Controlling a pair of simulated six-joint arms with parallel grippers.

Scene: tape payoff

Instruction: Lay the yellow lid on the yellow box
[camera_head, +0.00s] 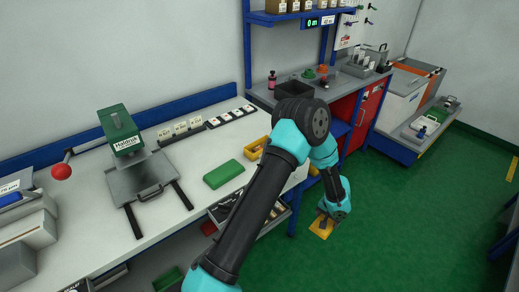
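The yellow box (251,149) stands on the bench, open at the top, with its right part hidden behind my arm. The yellow lid (318,231) is a flat plate at the fingertips of my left gripper (323,222). The gripper appears shut on the lid and holds it out past the bench's right end, with green floor behind it. The lid is apart from the box, to its right and lower in the picture. My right gripper is not in view.
A closed green box (223,174) lies left of the yellow box. A green press (120,130) with a red-knobbed lever stands further left. White cards (180,128) and a dark rack (231,116) line the back. A blue-framed bench (293,98) stands behind.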

